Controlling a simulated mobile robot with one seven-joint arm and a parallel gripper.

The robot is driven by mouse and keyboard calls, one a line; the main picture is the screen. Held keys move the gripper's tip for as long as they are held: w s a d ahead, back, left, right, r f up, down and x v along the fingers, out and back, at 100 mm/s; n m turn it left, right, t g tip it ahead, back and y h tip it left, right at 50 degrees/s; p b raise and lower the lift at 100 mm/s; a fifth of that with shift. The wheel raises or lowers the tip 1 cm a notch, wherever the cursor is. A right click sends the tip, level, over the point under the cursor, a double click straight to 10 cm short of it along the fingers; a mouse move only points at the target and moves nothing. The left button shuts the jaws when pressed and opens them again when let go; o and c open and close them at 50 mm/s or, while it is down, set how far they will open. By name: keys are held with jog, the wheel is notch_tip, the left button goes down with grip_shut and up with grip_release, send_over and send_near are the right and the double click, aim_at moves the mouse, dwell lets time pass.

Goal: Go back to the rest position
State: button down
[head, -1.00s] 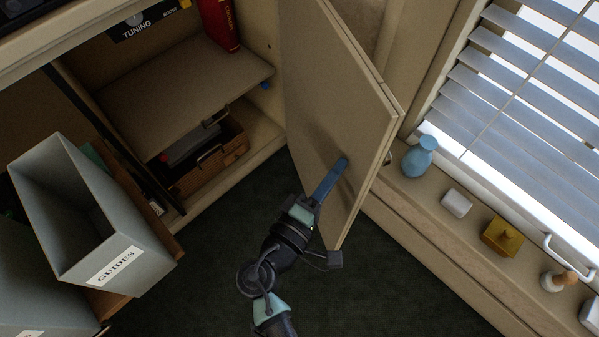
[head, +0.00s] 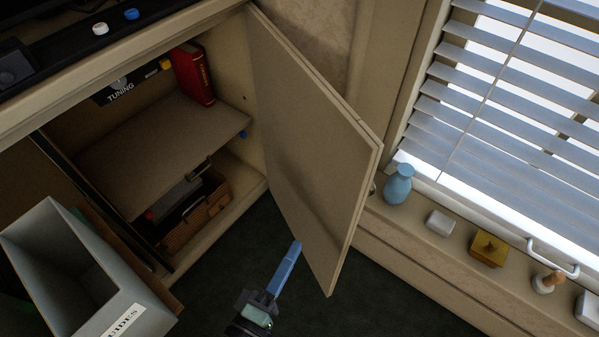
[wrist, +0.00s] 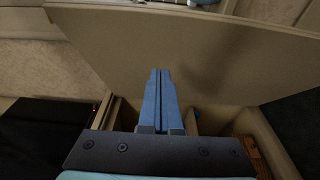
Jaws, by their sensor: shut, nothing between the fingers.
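My gripper (head: 292,255) has blue fingers and is at the lower middle of the head view. In the wrist view its two fingers (wrist: 158,85) lie side by side, shut with nothing between them. The open cabinet door (head: 315,150) hangs just beyond and to the right of the fingertips in the head view. The door also fills much of the wrist view (wrist: 225,55). The fingertips look close to the door; whether they touch it I cannot tell.
The cabinet's shelf (head: 160,145) is above a wicker basket (head: 205,210). A grey file box (head: 85,270) stands at lower left. A windowsill at right bears a blue vase (head: 398,184), a white block (head: 440,223) and a yellow box (head: 488,249). Dark floor (head: 235,255) is open below the cabinet.

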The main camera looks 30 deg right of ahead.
jog(key=shift+v, duration=0.9)
jog(key=shift+s, duration=0.15)
jog(key=w+a+r+m+t+y, duration=0.35)
jog(key=w+r+m+y, duration=0.2)
jog(key=w+r, duration=1.05)
notch_tip(320, 180, up, 13)
jog(key=w+a+t+y, duration=0.2)
jog(key=t+y, duration=0.1)
jog(key=t, duration=0.2)
jog(key=s+a+r+t+y, duration=0.2)
jog(key=s+r+t, duration=0.15)
jog(key=r, duration=0.55)
jog(key=s+a+r+t+y, duration=0.1)
jog(key=s+r+t+y, duration=0.3)
jog(key=r, duration=0.6)
jog(key=s+a+r+t+y, duration=0.1)
jog(key=s+a+r+t, duration=0.1)
jog(key=s+r, duration=0.5)
notch_tip(320, 180, up, 32)
jog(key=w+p, duration=0.2)
jog(key=p, duration=2.8)
jog(key=shift+w+a+m, duration=0.25)
jog(key=shift+m, duration=0.1)
